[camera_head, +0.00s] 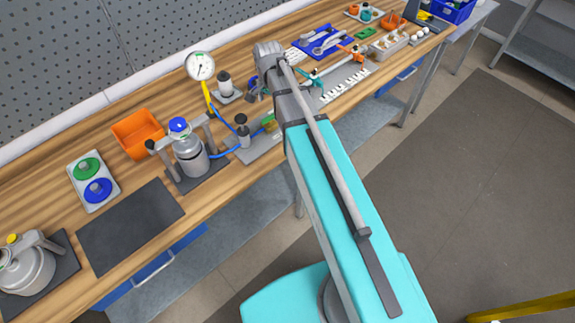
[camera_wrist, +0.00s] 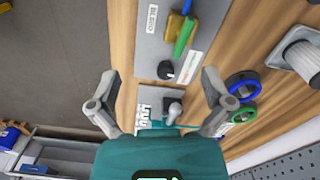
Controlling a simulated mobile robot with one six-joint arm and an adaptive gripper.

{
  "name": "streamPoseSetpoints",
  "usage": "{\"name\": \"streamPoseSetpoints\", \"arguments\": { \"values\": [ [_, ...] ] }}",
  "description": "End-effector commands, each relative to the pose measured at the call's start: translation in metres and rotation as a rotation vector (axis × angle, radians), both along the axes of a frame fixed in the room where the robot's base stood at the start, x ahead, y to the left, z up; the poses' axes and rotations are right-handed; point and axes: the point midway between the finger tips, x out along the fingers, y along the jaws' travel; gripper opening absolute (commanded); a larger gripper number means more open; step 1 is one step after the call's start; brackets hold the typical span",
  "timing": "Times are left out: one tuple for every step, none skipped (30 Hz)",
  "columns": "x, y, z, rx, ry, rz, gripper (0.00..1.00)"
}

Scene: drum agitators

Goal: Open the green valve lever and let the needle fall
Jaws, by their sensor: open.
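The green valve lever (camera_wrist: 185,37) sits on a yellow valve body on a grey panel marked BLEED (camera_wrist: 150,50) in the wrist view. It lies along the panel's length. In the head view, the lever (camera_head: 268,122) shows small beside my arm. The white round gauge (camera_head: 200,66) stands on a yellow stem behind the panel; its needle is too small to read surely. My gripper (camera_wrist: 160,88) is open and empty, its fingers spread wide below the lever in the wrist view. No finger touches the lever. In the head view my arm hides the gripper.
A black knob (camera_wrist: 166,70) is on the panel near the lever. Blue and green rings (camera_wrist: 241,85) lie to the right. A silver vessel (camera_head: 190,155) with a blue cap stands left of the panel, by an orange bin (camera_head: 138,133). A dark mat (camera_head: 130,225) is clear.

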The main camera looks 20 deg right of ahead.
Motion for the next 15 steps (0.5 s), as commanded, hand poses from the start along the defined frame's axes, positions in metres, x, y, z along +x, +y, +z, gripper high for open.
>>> {"name": "streamPoseSetpoints", "arguments": {
  "values": [
    [-0.007,-0.001,-0.009,0.0,0.0,0.022,1.0],
    [-0.009,-0.001,-0.011,0.0,0.0,0.037,1.0],
    [-0.013,-0.001,-0.014,0.0,0.0,0.058,1.0],
    [-0.015,-0.001,-0.017,0.0,0.0,0.072,1.0],
    [-0.018,-0.002,-0.019,0.0,0.0,0.088,1.0],
    [-0.021,-0.002,-0.023,0.0,0.0,0.108,1.0],
    [-0.024,-0.002,-0.025,0.0,0.0,0.123,1.0],
    [-0.026,-0.002,-0.027,0.0,0.0,0.138,1.0],
    [-0.03,-0.003,-0.031,0.0,0.0,0.158,1.0],
    [-0.032,-0.003,-0.033,0.0,0.0,0.173,1.0],
    [-0.035,-0.003,-0.036,0.0,0.0,0.188,1.0],
    [-0.038,-0.004,-0.039,0.0,0.0,0.209,1.0],
    [-0.04,-0.004,-0.041,0.0,0.0,0.223,1.0],
    [-0.043,-0.004,-0.044,0.0,0.0,0.239,1.0],
    [-0.046,-0.004,-0.047,0.0,0.0,0.258,1.0]
  ]
}}
